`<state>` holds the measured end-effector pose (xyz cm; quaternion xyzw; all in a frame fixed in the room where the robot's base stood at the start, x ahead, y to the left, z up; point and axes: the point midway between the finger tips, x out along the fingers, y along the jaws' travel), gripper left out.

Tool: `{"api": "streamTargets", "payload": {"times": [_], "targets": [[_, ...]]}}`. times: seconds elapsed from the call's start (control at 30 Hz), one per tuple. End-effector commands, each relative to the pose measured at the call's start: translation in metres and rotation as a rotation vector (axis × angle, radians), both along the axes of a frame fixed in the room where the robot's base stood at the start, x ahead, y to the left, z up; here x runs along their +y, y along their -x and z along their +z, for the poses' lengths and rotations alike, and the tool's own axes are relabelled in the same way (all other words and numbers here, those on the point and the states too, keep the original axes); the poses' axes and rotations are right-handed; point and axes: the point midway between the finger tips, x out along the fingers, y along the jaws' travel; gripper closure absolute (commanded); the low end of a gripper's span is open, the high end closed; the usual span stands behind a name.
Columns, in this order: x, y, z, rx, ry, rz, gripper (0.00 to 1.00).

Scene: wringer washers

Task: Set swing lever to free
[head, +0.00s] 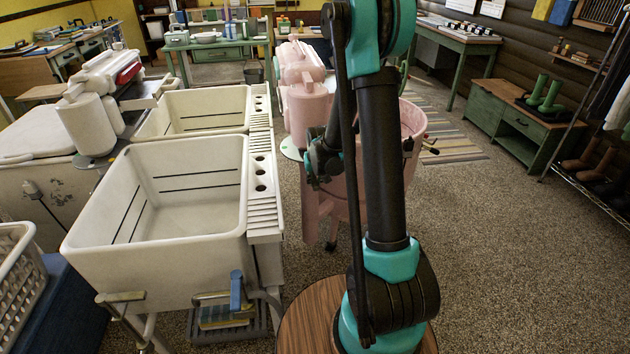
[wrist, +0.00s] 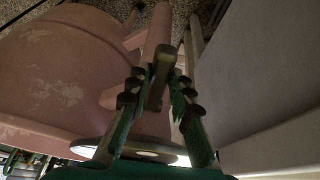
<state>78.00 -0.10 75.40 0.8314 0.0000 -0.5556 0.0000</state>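A short dark lever (wrist: 161,62) with a squared end shows in the wrist view beside the pink washer's tub (wrist: 60,75). I take it for the swing lever, but its setting cannot be read. My gripper (wrist: 157,88) has its two fingers apart, one on each side of the lever. The right finger is very close to it; I cannot tell whether they touch. The lever cannot be made out there.
White twin wash tubs (head: 190,240) stand close on the left, leaving a narrow gap to the pink washer. A pale round plate (head: 290,149) is near my gripper. A white wringer washer (head: 45,170) stands far left. The floor (head: 510,260) at right is open.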

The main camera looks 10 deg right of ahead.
Motion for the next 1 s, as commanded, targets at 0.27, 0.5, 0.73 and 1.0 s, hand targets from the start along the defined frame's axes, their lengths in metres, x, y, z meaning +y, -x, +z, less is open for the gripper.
{"api": "streamTargets", "payload": {"times": [0.27,0.5,0.73,1.0], "targets": [[0.000,0.000,0.000,0.000,0.000,0.000,1.00],[0.000,-0.002,0.003,0.038,0.000,0.000,1.00],[0.000,-0.009,0.018,0.207,0.000,-0.001,1.00],[0.000,-0.016,0.030,0.363,0.000,-0.001,1.00]]}}
